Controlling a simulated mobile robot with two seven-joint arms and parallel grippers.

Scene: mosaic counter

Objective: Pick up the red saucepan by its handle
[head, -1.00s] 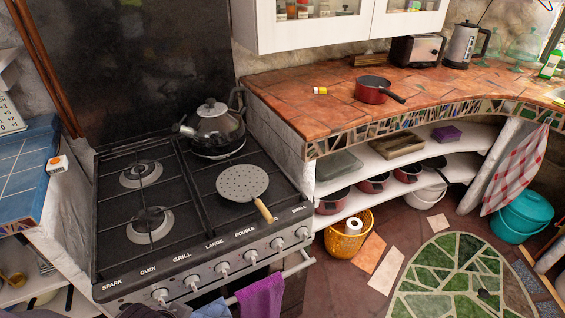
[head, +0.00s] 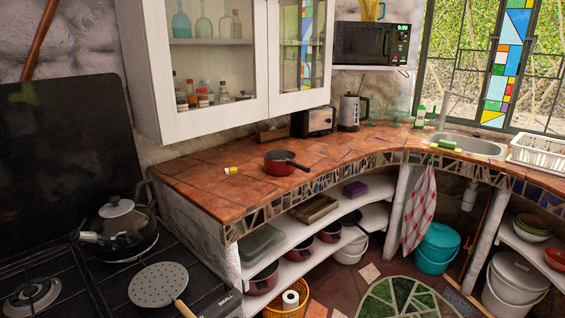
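The red saucepan (head: 278,164) stands upright on the terracotta-tiled counter (head: 205,187), near the counter's front edge. Its dark handle (head: 298,166) points to the right and slightly toward me. The pan looks dark inside and nothing touches it. Neither of my grippers shows in the head view.
A small yellow-and-white item (head: 231,170) lies left of the pan. The stove with a black kettle (head: 119,228) and skimmer (head: 158,284) is at left. Shelves below hold several pots.

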